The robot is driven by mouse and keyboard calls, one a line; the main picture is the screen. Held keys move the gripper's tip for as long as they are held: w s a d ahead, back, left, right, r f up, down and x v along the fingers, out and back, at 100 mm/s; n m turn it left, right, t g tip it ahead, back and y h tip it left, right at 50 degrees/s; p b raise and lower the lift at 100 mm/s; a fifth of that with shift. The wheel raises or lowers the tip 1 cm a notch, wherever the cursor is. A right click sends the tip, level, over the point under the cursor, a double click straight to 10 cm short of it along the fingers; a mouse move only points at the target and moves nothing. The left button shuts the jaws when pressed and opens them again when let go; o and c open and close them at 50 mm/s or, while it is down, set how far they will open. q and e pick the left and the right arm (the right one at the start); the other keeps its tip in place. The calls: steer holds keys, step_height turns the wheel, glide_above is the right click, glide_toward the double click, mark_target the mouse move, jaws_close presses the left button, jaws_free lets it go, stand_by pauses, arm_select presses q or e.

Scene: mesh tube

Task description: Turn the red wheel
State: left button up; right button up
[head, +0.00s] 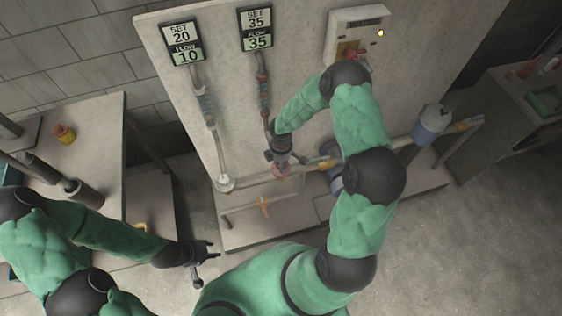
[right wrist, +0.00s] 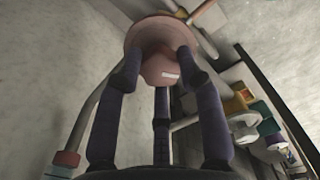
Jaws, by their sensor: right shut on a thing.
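The red wheel (head: 280,171), faded to pink, sits low on the pipework at the panel's foot, mostly hidden under my right gripper (head: 283,158). In the right wrist view the wheel (right wrist: 140,32) is a round disc with a hub and a small white mark. The dark fingers of my right gripper (right wrist: 165,80) are closed around the hub. My left gripper (head: 207,260) is open and empty, in front of the panel's lower left. The left display (head: 185,43) reads SET 20, FLOW 10. The right display (head: 256,30) reads SET 35, FLOW 35.
A pale panel (head: 215,110) carries the pipes and a control box (head: 357,35) with a lit yellow lamp. A blue-grey cylinder (head: 432,122) stands at right. A bench (head: 95,150) is at left; floor at lower right is clear.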

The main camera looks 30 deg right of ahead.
steer(key=shift+n, duration=0.3)
steer(key=o, duration=1.1)
steer(key=shift+o, duration=0.2)
steer(key=shift+r, duration=0.1)
step_height(320, 180, up, 12)
